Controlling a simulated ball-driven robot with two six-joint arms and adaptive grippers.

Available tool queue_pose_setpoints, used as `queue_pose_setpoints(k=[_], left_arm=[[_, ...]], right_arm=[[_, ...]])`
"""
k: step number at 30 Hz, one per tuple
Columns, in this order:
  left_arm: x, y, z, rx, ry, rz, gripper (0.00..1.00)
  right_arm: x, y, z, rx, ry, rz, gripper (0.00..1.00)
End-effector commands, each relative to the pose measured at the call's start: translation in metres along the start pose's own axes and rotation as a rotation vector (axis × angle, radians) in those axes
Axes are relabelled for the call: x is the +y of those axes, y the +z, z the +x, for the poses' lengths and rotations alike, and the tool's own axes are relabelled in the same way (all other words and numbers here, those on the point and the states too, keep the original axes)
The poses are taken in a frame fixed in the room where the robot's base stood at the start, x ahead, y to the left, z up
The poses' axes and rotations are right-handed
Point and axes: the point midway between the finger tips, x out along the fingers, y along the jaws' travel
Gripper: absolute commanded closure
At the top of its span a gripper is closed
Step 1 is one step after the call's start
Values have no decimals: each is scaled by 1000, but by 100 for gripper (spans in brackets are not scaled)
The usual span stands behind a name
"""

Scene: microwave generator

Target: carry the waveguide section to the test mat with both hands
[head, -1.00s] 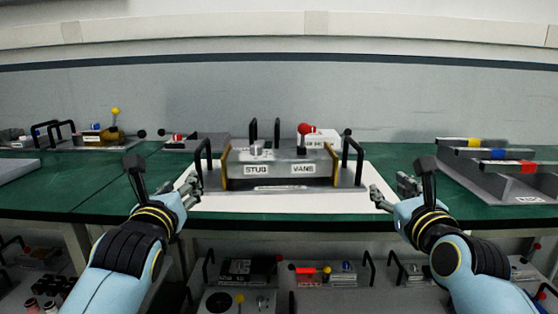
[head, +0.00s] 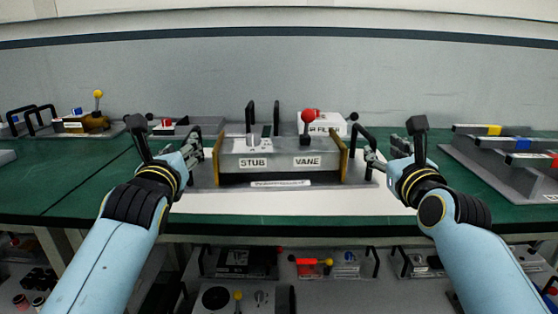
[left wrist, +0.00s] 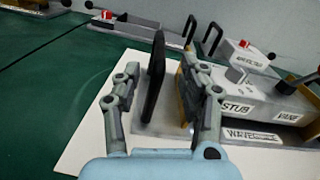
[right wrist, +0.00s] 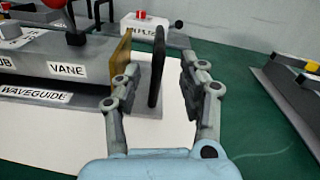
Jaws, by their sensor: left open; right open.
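The waveguide section (head: 280,172) is a grey box with brass end flanges, STUB and VANE labels and a red-knobbed lever. It sits level on a grey base with a black handle at each end, over a white mat (head: 290,204). My left gripper (head: 194,150) is open at the left handle; in the left wrist view that handle (left wrist: 155,80) stands between the spread fingers. My right gripper (head: 374,160) is open at the right handle (head: 367,140); in the right wrist view the handle (right wrist: 157,68) stands between the fingers. Finger contact is not clear.
A box with a red button (head: 320,122) stands behind the section. A grey rack with coloured bars (head: 500,165) is at right. Other handled units (head: 85,122) stand at back left. A lower shelf (head: 330,288) holds more equipment. Green bench top is free on both sides.

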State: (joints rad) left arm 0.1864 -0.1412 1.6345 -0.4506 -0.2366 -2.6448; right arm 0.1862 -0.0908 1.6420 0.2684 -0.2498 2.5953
Motion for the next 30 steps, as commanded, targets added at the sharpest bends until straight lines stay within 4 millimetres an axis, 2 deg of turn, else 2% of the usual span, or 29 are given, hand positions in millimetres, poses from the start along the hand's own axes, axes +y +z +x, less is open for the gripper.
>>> queue_pose_setpoints(k=[9,15,27,28,30], left_arm=[[0,1,59,0,0,2,58],[0,1,81,-1,1,3,58],[0,0,88,0,1,1,58],[0,0,88,0,1,1,59],[0,0,88,0,1,1,68]], right_arm=[[0,1,59,0,0,-1,58],[0,1,81,0,0,0,58],[0,0,88,0,-1,0,58],[0,0,88,0,-1,0,59],[0,0,88,0,-1,0,68]])
